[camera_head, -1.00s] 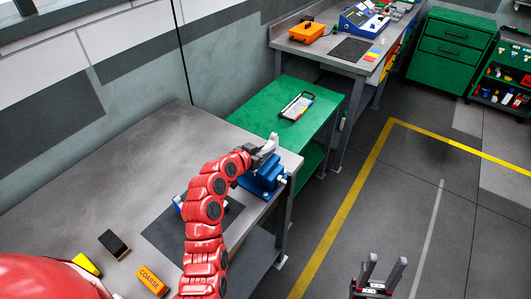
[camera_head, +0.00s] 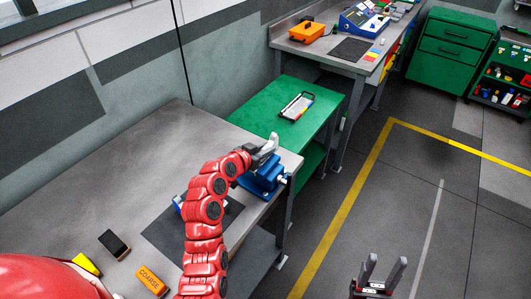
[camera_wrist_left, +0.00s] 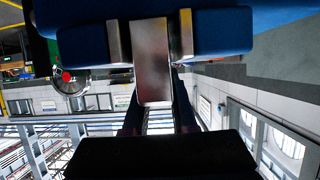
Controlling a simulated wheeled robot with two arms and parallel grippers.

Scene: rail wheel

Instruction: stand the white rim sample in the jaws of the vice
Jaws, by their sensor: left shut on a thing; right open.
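The blue vice (camera_head: 262,180) stands at the right corner of the near bench. My left gripper (camera_head: 266,148) is above it, with a pale piece showing at its fingers. In the left wrist view the white rim sample (camera_wrist_left: 152,62) looks greyish and lies between the two metal jaws of the blue vice (camera_wrist_left: 220,32). My left gripper (camera_wrist_left: 158,112) is shut on the sample's near end. Whether the sample rests on the vice's bottom is hidden. My right gripper (camera_head: 382,272) is open and empty over the floor.
The near bench (camera_head: 130,150) carries a dark mat (camera_head: 165,236), a black block (camera_head: 114,244), an orange block marked COARSE (camera_head: 150,281) and a yellow block (camera_head: 87,264). A green table (camera_head: 262,105) with a tray (camera_head: 297,106) stands beyond the vice. The floor at right is clear.

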